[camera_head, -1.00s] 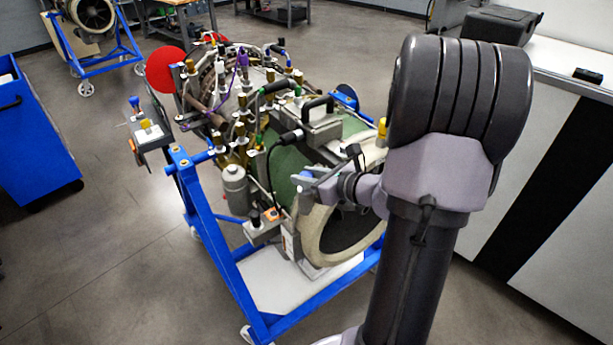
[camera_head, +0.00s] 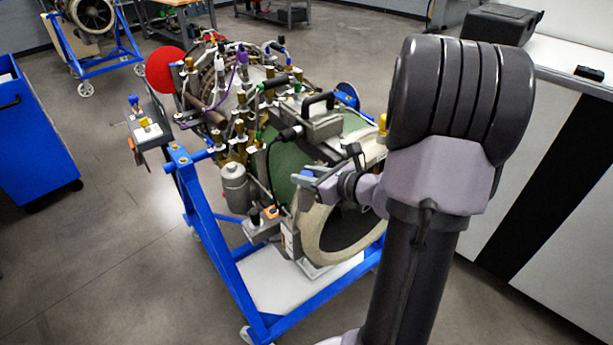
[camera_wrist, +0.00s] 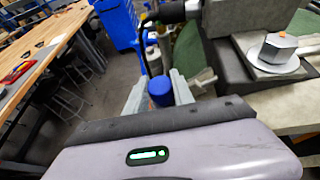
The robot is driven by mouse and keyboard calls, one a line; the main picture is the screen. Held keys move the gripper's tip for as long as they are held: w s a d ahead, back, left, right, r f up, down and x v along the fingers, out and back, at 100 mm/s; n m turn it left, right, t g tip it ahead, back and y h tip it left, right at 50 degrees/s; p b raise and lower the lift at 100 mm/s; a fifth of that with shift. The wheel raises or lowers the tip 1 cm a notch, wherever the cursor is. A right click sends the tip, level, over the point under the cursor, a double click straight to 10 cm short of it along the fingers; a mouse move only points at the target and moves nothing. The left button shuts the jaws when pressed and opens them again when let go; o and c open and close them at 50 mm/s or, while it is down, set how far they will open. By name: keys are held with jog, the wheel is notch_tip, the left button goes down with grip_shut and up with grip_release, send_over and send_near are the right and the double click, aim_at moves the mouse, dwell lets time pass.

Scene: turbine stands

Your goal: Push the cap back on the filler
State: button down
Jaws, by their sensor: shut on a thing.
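A blue cap (camera_wrist: 161,92) sits between the two grey fingers of my gripper (camera_wrist: 160,95) in the wrist view. The fingers are shut on it. In the head view my gripper (camera_head: 308,182) is beside the front of the engine, above its pale intake ring, with a bit of the blue cap (camera_head: 307,173) showing. A grey canister (camera_head: 235,186) stands on the engine's near side, left of my gripper and apart from it. I cannot tell for sure which part is the filler.
The engine rests in a blue stand (camera_head: 215,240). A carry handle (camera_head: 318,101), pipes and coloured fittings crowd its top. A small bracket with a black knob (camera_head: 255,219) is below my gripper. A blue cabinet (camera_head: 35,145) stands at left. The floor between is clear.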

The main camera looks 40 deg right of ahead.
jog(key=shift+s+a+f, duration=0.1)
jog(key=shift+f, duration=0.2)
jog(key=shift+f+b, duration=0.25)
jog(key=shift+b, duration=0.05)
jog(key=c, duration=1.1)
grip_release()
jog(key=shift+o, duration=0.4)
jog(key=shift+r, duration=0.1)
jog(key=shift+o, duration=0.9)
